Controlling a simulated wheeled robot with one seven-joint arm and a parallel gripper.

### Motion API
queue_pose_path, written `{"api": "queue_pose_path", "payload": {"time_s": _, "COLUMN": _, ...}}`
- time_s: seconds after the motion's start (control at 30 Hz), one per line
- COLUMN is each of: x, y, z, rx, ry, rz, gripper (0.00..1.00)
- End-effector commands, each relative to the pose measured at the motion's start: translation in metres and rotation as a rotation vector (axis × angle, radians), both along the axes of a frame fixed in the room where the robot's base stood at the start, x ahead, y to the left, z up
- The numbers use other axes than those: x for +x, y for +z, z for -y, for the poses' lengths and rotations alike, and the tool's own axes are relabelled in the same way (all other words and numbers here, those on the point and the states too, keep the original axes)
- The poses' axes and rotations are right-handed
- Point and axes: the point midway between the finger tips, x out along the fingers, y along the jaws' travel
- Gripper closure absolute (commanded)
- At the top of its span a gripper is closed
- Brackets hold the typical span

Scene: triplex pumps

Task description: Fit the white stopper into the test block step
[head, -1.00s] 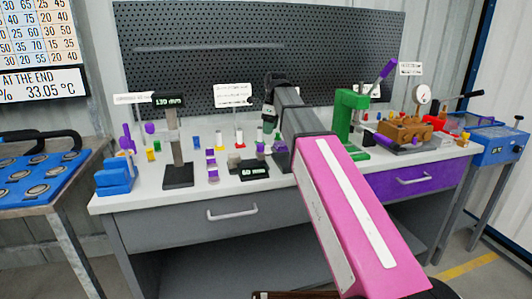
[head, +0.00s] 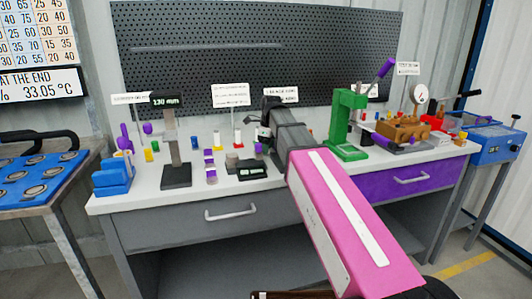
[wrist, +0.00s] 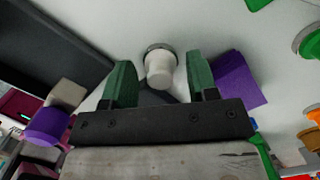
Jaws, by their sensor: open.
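In the wrist view, a white stopper (wrist: 160,70) with a grey ring at its far end stands between the two green fingers of my gripper (wrist: 160,82). The fingers are open, one on each side, with gaps between them and the stopper. In the head view, my gripper (head: 264,131) is low over the middle of the bench; its fingers are small and partly hidden by my arm. I cannot tell which white piece there is this stopper. A brown block (head: 403,130) with a round gauge stands at the right of the bench; I cannot tell whether it is the test block.
A green press (head: 348,125) stands right of my gripper. A black display stand (head: 176,150) is to the left, and a small black display (head: 252,171) lies in front. A purple piece (wrist: 236,80) is close beside the right finger. Several small coloured pieces stand nearby.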

Motion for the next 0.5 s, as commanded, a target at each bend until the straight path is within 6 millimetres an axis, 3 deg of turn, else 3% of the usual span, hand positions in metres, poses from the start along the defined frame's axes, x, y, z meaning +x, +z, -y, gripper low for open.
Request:
{"api": "queue_pose_path", "payload": {"time_s": 0.03, "x": 0.0000, "y": 0.0001, "z": 0.0000, "rx": 0.000, "ry": 0.000, "rz": 0.000, "gripper": 0.46}}
{"api": "queue_pose_path", "payload": {"time_s": 0.07, "x": 0.0000, "y": 0.0002, "z": 0.0000, "rx": 0.000, "ry": 0.000, "rz": 0.000, "gripper": 0.53}}
{"api": "queue_pose_path", "payload": {"time_s": 0.17, "x": 0.0000, "y": 0.0002, "z": 0.0000, "rx": 0.000, "ry": 0.000, "rz": 0.000, "gripper": 0.86}}
{"api": "queue_pose_path", "payload": {"time_s": 0.5, "x": 0.0002, "y": 0.0021, "z": 0.0000, "rx": 0.000, "ry": 0.000, "rz": 0.000, "gripper": 0.90}}
